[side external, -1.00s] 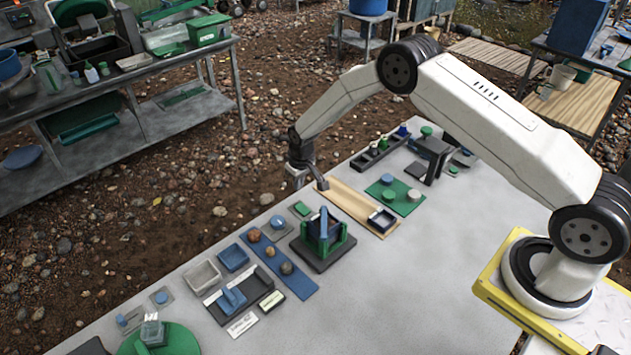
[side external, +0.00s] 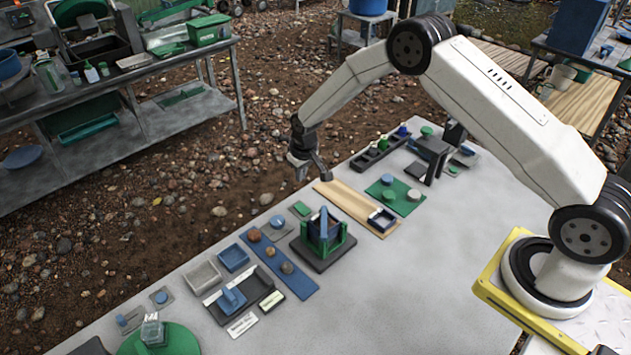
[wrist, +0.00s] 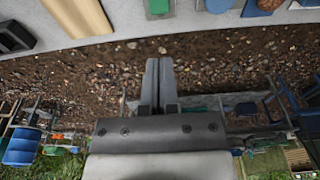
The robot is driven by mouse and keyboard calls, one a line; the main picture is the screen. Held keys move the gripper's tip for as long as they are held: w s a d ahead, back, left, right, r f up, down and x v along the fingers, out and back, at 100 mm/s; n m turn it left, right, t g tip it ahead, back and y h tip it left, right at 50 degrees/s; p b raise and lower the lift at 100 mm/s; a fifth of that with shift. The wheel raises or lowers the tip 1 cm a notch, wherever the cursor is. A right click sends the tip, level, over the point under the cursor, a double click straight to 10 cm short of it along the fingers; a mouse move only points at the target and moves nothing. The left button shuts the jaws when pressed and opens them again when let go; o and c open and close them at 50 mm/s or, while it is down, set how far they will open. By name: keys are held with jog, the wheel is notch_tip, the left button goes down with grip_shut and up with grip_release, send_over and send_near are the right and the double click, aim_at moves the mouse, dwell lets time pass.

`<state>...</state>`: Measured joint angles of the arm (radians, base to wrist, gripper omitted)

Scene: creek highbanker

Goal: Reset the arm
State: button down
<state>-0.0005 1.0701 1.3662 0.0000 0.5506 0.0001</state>
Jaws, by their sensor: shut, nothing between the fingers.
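My gripper (side external: 300,176) is in the air by the far edge of the grey worktable (side external: 400,265), near the far end of a tan wooden board (side external: 350,203). In the wrist view my gripper (wrist: 159,65) shows its two fingers together, with nothing between them. Gravelly ground lies behind the fingers there. The gripper touches nothing that I can see.
A dark stand with a blue piece and green posts (side external: 322,238) is left of the board. A green mat with round knobs (side external: 393,195) and a black rack (side external: 380,152) are to its right. The table's near right part is bare.

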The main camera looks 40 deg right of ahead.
jog(key=s+r, duration=1.6)
jog(key=s, duration=1.2)
jog(key=shift+r+t, duration=0.2)
jog(key=shift+t, duration=0.2)
jog(key=w+f+m, duration=0.4)
jog(key=w+m, duration=0.2)
jog(key=w, duration=0.3)
jog(key=w+f+m, duration=0.4)
jog(key=w+m, duration=0.2)
jog(key=w, duration=0.3)
jog(key=w+f+m+g, duration=0.1)
jog(key=w+f+m, duration=0.4)
jog(key=w, duration=0.4)
jog(key=shift+w+m, duration=0.2)
jog(key=shift+m, duration=0.3)
